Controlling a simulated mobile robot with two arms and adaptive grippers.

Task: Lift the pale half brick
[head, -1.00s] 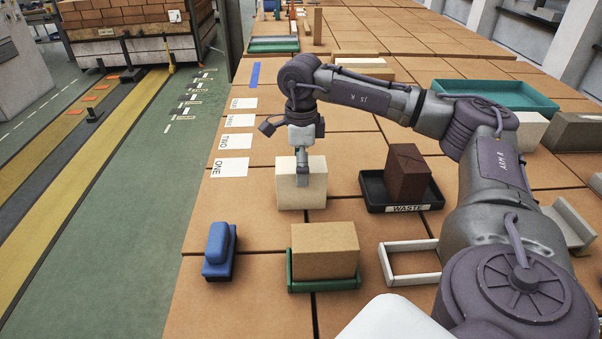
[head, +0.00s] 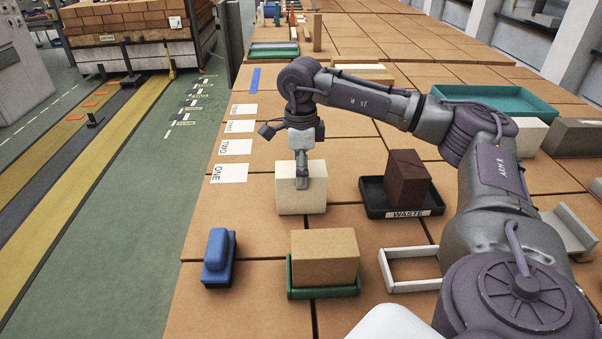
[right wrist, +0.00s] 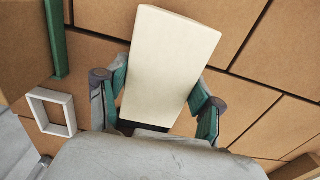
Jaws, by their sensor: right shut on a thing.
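The pale half brick (head: 314,200) is a cream block standing on the brown tiled table, left of the black waste tray. My right gripper (head: 301,176) reaches down onto it from above, and part of the brick's front is hidden behind the gripper. In the right wrist view the brick (right wrist: 172,60) sits between the two green-padded fingers (right wrist: 160,92), which are closed against its sides. Its base appears to be at the table top; I see no clear gap below it. My left gripper is not in view.
A dark red brick (head: 407,180) stands in the waste tray (head: 375,210). A tan brick (head: 325,255) sits in a green holder (head: 325,292) in front. A blue block (head: 217,258) lies front left, a white frame (head: 412,286) front right. Numbered labels (head: 229,173) line the left edge.

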